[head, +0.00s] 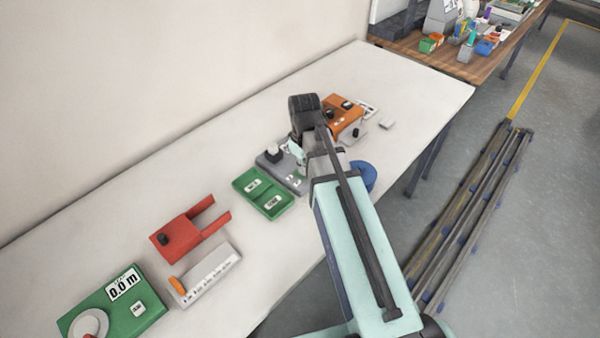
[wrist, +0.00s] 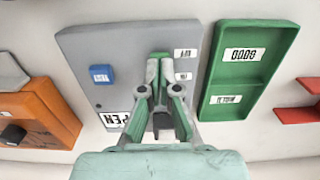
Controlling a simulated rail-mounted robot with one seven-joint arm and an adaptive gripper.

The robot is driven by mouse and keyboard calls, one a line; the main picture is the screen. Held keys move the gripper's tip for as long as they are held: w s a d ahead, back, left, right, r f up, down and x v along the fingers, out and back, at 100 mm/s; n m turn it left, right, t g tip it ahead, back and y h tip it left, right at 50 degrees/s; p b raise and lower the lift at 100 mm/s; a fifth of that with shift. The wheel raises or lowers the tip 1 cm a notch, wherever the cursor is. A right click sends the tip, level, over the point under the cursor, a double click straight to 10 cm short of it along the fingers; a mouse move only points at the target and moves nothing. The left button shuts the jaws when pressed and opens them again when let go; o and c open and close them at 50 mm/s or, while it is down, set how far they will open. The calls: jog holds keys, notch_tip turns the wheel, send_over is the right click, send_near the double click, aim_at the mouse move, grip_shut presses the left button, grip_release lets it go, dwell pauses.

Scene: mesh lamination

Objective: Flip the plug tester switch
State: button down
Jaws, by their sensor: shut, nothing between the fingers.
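The grey flat box that looks like the plug tester (head: 272,168) lies on the white table, just left of my gripper (head: 296,152) in the head view. In the wrist view the tester (wrist: 92,48) fills the area under my gripper (wrist: 160,62). A blue square (wrist: 101,74) with a small label sits on its left part, and an upside-down label (wrist: 115,121), partly covered, is at its lower edge. My gripper is shut and empty, its tips over the tester's right part. Whether they touch it I cannot tell. No switch can be clearly made out; my fingers hide part of the face.
A green two-compartment tray (head: 263,191) lies close beside the tester. An orange device (head: 345,115) is on its other side, with a blue ring (head: 364,176) nearby. A red forked fixture (head: 188,233) and green meter box (head: 113,306) stand farther left.

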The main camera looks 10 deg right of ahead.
jog(key=shift+f+b, duration=0.3)
jog(key=shift+f, duration=0.45)
jog(key=shift+r, duration=0.1)
dwell(0.3)
jog(key=shift+r+p, duration=2.9)
jog(key=shift+r, duration=0.55)
